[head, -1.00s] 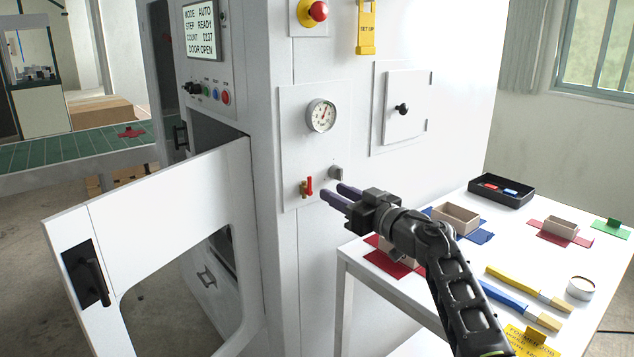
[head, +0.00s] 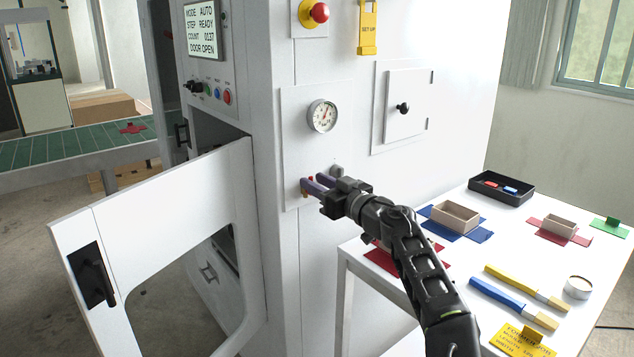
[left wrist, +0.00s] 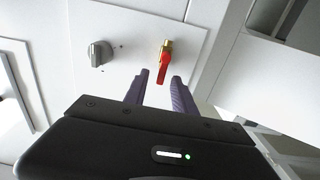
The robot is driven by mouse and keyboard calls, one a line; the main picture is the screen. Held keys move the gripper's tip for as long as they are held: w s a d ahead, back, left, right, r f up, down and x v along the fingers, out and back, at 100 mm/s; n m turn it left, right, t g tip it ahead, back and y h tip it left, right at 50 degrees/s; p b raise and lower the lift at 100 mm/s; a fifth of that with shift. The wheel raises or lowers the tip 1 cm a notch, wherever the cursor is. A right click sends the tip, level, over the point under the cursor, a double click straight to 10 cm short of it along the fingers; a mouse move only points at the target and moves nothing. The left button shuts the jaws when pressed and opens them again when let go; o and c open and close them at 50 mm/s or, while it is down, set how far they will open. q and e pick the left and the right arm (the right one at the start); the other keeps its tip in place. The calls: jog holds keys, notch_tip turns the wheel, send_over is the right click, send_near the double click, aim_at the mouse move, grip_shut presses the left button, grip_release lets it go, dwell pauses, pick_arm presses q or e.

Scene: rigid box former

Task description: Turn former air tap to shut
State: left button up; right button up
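The air tap has a red lever (left wrist: 162,63) on a brass body (left wrist: 167,45), on a pale panel (head: 291,125) of the former. In the head view the lever is mostly hidden behind my gripper. In the left wrist view it points from the brass body toward my gripper. My left gripper (left wrist: 160,78) is open, with its two purple fingers on either side of the lever's end; gaps show, and I cannot tell whether either finger touches it. It also shows in the head view (head: 313,182). My right gripper is not in view.
A grey knob (left wrist: 100,53) sits beside the tap. A pressure gauge (head: 323,116) is above it. The former's white door (head: 170,205) stands open to the left. A white table (head: 450,275) with box parts and brushes stands to the right.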

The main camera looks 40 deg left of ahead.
pick_arm(q)
grip_shut()
jog(key=shift+w+m, duration=0.1)
jog(key=shift+m, duration=0.3)
dwell(0.5)
jog(key=m, duration=0.1)
jog(key=m+b, duration=0.1)
jog(key=shift+w+d+f+m, duration=0.15)
jog(key=shift+w+m, duration=0.2)
jog(key=shift+m, duration=0.05)
jog(key=f+m, duration=0.1)
jog(key=m, duration=0.3)
jog(key=w+f+m, duration=0.1)
jog(key=m, duration=0.4)
jog(key=w+f+m, duration=0.1)
jog(key=m, duration=0.4)
jog(key=shift+w+d, duration=0.1)
jog(key=shift+d, duration=0.25)
jog(key=shift+m, duration=0.3)
